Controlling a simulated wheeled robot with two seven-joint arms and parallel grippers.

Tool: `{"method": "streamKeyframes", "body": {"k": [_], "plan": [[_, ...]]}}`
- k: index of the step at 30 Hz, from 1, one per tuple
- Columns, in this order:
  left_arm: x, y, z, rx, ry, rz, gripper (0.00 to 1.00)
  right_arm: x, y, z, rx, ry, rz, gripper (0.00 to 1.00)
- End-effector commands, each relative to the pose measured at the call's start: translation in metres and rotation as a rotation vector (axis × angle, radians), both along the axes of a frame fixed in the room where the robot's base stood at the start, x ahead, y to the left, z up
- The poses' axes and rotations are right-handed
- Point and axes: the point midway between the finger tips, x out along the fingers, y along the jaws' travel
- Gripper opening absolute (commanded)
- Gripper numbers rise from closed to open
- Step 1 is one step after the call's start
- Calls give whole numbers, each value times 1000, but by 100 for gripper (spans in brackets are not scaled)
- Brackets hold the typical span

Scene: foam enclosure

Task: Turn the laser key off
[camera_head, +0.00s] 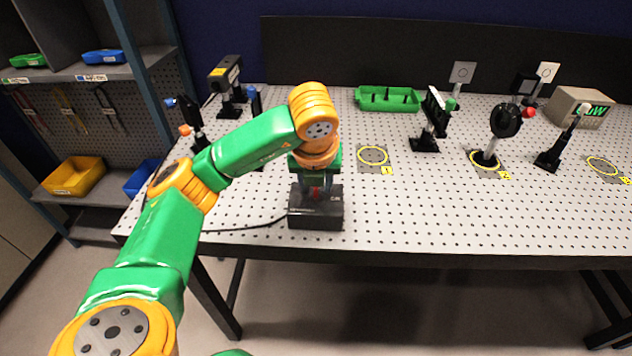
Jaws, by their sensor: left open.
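A black box (315,212) stands near the front edge of the table, left of centre. A small red part, likely the laser key (315,192), shows on its top. My left gripper (316,187) points down just over the box. Its fingers are open and stand on either side of the red part. I cannot tell whether they touch it, nor how the key is turned. My right gripper is not in view.
A black cable (245,228) runs left from the box. A perforated white table (420,225) carries several black optic mounts (490,150), a green tray (388,99) and a grey display box (580,107). The front middle right is clear. Shelves stand at left.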

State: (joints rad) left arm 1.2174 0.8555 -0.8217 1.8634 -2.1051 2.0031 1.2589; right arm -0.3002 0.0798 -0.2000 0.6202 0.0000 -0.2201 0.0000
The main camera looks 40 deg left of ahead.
Motion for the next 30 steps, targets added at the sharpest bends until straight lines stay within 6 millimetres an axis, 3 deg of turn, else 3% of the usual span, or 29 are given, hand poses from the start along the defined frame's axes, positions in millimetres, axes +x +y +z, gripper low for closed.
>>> {"method": "streamKeyframes", "body": {"k": [2,9,12,30], "plan": [[-1,-1,6,1,-2,-1,41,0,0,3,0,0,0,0],[-16,-10,55,2,-5,0,41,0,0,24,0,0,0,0],[-21,-13,64,1,-3,0,41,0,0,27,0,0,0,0],[-23,-14,65,0,0,0,41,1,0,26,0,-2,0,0]]}}
